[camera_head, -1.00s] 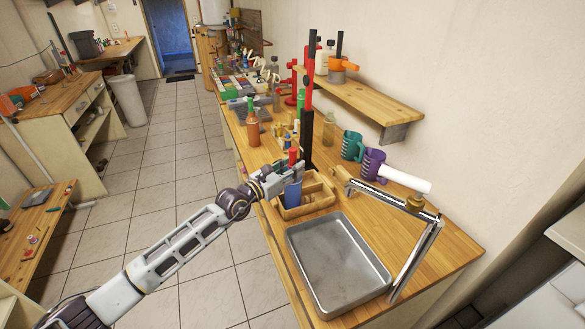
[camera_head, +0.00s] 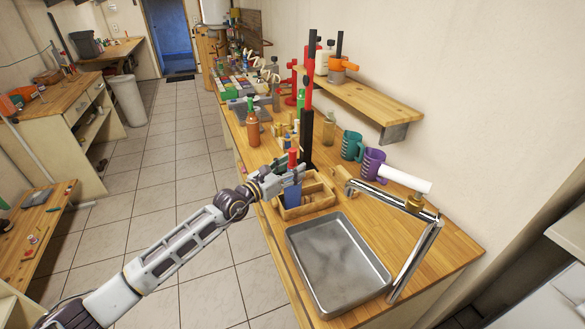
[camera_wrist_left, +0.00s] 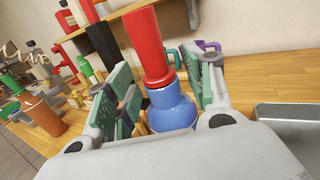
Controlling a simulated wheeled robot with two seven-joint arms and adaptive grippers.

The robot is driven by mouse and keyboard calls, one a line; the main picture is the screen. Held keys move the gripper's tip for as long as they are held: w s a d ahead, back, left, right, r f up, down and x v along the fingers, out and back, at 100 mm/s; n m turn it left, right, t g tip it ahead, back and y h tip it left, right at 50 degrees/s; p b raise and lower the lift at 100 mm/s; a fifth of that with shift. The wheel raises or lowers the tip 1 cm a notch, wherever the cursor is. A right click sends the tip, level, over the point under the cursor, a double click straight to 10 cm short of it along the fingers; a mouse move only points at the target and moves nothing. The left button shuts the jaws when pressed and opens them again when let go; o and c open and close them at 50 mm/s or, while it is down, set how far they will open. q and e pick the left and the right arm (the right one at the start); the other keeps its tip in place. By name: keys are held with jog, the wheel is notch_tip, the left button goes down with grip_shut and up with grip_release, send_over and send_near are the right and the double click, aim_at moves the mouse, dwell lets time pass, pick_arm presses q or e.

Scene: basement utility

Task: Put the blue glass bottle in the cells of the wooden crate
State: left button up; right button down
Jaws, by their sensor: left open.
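The blue glass bottle (camera_head: 292,197) with a red top (camera_head: 292,160) stands nearly upright at the left part of the wooden crate (camera_head: 322,206). Its lower part appears to be inside a cell, though its base is hidden. My left gripper (camera_head: 294,176) is around the bottle's upper part. In the left wrist view, the open green-padded fingers of my left gripper (camera_wrist_left: 168,92) are on either side of the blue bottle (camera_wrist_left: 172,112), with a visible gap at the right. The crate's right-hand cells look empty. My right gripper is out of view.
A metal tray (camera_head: 340,265) lies in front of the crate. A black and red post (camera_head: 307,130) stands behind it. An orange-brown bottle (camera_head: 253,128) is farther back. Teal (camera_head: 351,146) and purple (camera_head: 371,163) jugs stand to the right.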

pick_arm(q)
jog(key=b+v, duration=0.1)
jog(key=v, duration=1)
jog(key=shift+s+a, duration=0.15)
dwell(0.4)
dwell(0.4)
